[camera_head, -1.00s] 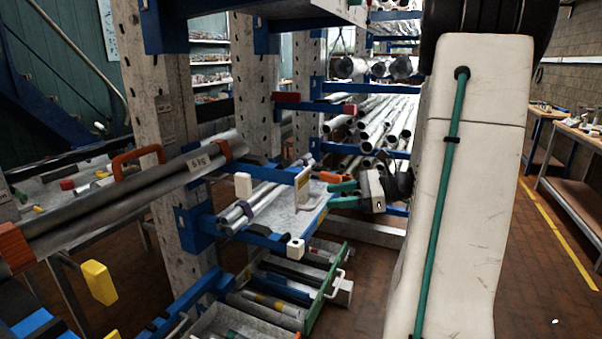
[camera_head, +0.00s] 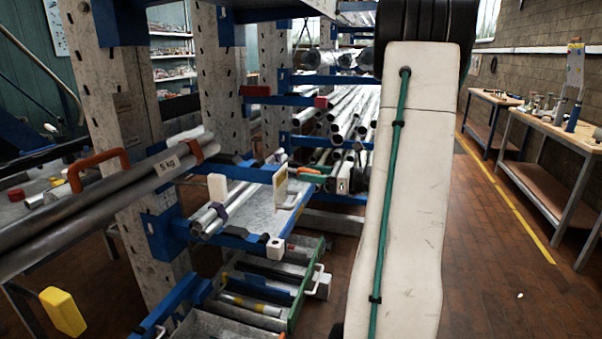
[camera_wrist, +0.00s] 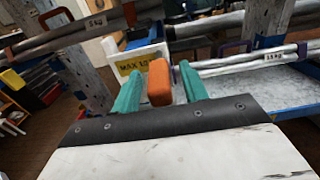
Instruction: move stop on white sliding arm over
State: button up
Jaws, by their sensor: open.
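A white upright stop plate (camera_head: 280,188) with a yellow label stands on the rack level at the middle in the head view. In the wrist view the same white stop (camera_wrist: 136,57) shows its "MAX" label, with an orange block (camera_wrist: 159,84) in front of it. My gripper (camera_head: 304,175) has green fingers and is just right of the plate. In the wrist view my gripper (camera_wrist: 162,67) is open, with the orange block between its fingers. I cannot tell whether the fingers touch the block. The stop's lower part is hidden in the wrist view.
A blue rack arm with a white end cap (camera_head: 276,249) lies below the stop. Dark tubes marked 5 kg (camera_head: 110,195) jut across the left. A green-edged drawer (camera_head: 300,290) with rods is below. Workbenches (camera_head: 550,125) stand right, with open floor between.

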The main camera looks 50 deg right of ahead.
aim_at(296, 171)
jog(key=shift+x, duration=1.5)
